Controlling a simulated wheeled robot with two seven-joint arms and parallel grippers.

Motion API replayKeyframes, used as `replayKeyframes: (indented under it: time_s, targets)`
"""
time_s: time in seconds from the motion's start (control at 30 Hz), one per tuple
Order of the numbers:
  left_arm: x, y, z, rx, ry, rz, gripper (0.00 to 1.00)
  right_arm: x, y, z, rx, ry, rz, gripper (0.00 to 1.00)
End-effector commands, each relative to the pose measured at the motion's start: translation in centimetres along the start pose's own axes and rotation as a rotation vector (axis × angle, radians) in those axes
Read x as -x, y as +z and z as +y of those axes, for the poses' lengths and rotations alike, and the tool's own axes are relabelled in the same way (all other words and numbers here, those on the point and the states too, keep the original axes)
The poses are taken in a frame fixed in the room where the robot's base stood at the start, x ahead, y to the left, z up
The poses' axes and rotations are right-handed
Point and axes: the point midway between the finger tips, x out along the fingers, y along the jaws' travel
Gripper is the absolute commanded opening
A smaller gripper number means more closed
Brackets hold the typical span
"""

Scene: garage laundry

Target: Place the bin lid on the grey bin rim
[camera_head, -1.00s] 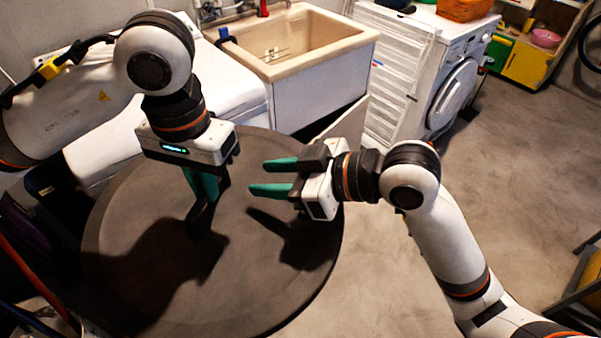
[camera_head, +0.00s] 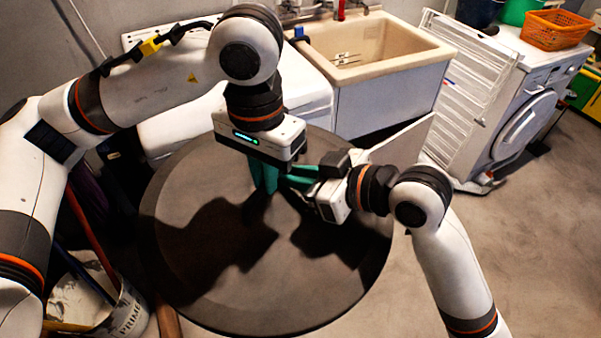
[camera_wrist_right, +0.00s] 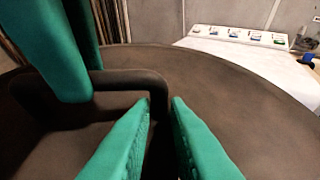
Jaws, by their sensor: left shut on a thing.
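The bin lid (camera_head: 215,300) is a large dark round disc with a raised loop handle. It fills the middle of the head view. My left gripper (camera_head: 264,184) points down at the lid's centre and is shut on the handle, which shows best in the right wrist view (camera_wrist_right: 125,78). My right gripper (camera_head: 290,184) reaches in from the right beside the left one. In the right wrist view its fingers (camera_wrist_right: 162,112) are apart, with the handle's end post between or just beyond the tips; I cannot tell if they touch. The grey bin rim is not visible, perhaps hidden beneath the lid.
A beige sink (camera_head: 375,60) and a white appliance (camera_head: 300,90) stand behind the lid. A white washer (camera_head: 535,90) with an orange basket (camera_head: 555,28) is at the right back. A paint bucket (camera_head: 125,310) is at lower left. Floor at right is clear.

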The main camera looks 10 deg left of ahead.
Motion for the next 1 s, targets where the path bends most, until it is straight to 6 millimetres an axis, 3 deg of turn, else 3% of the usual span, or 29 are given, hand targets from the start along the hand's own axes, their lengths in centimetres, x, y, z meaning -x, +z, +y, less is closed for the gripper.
replayKeyframes:
  time_s: [0.17,0.2,0.33,0.67,0.83,1.0]
  targets:
    - [0.3,-0.1,-0.1,-0.006,0.0,-0.001,0.0,-0.1,-0.7,-0.6,-0.007,-0.015,0.021,0.0]
    - [0.3,-0.2,-0.1,-0.007,0.0,-0.001,0.18,-0.1,-0.6,-0.6,-0.007,-0.015,0.019,0.0]
    - [0.2,-0.1,0.0,-0.005,0.001,0.0,0.37,0.0,-0.5,-0.5,-0.006,-0.013,0.015,0.0]
    - [0.5,-0.1,0.0,-0.003,0.001,0.0,0.37,0.0,-0.2,-0.4,-0.004,-0.01,0.007,0.0]
    - [2.8,-0.1,0.0,-0.004,0.001,-0.002,0.37,0.0,-0.2,-0.3,-0.004,-0.009,0.006,0.0]
    - [6.7,0.0,0.0,-0.001,0.003,-0.005,0.37,0.0,-0.2,-0.3,-0.003,-0.009,0.005,0.0]
